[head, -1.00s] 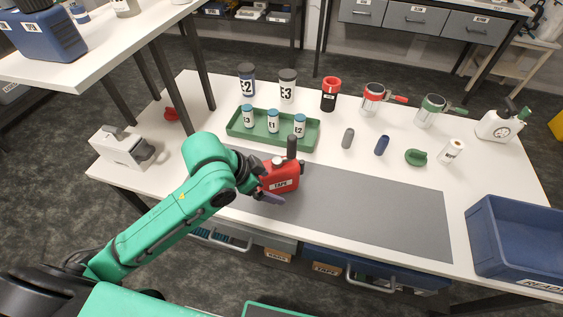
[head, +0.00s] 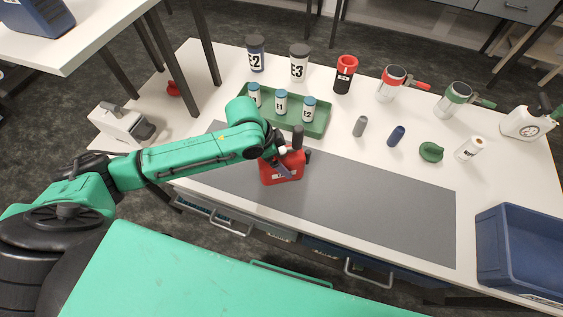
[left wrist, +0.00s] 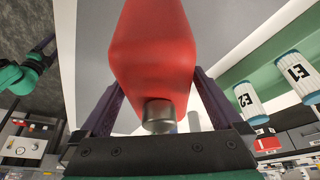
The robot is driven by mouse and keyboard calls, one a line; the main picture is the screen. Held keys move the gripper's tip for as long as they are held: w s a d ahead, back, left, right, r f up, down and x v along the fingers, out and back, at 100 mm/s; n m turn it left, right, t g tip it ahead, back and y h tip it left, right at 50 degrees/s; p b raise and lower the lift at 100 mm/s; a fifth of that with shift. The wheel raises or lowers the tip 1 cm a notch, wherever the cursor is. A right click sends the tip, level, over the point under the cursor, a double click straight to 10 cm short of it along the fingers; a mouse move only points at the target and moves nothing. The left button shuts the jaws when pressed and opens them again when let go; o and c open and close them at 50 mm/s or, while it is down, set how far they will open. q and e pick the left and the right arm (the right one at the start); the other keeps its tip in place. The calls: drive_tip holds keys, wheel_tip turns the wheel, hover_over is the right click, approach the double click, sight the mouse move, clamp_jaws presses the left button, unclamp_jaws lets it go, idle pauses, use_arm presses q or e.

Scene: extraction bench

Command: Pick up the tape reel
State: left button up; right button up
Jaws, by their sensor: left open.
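The tape reel (head: 284,174) is a red, block-like body with dark upright parts at its top; its TAPE label showed earlier. It stands on the grey mat near the green tray. My left gripper (head: 284,160) is at its upper part, partly hiding it. In the left wrist view the red body (left wrist: 152,55) and a short metal stub (left wrist: 158,112) lie between the two dark purple fingers of the left gripper (left wrist: 156,95). The fingers are apart, one on each side; I cannot tell whether they touch it. My right gripper is not in view.
The green tray (head: 319,132) with labelled vials stands just behind the tape reel. Jars, a red-topped canister (head: 345,75) and handled cups stand farther back. A blue bin (head: 520,250) is at the right. The grey mat (head: 390,210) is clear to the right.

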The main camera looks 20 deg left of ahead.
use_arm(q)
drive_tip(key=shift+x, duration=1.25)
drive_tip(key=shift+s, duration=0.1)
drive_tip(key=c, duration=1.4)
clamp_jaws()
drive_tip(key=shift+r, duration=0.15)
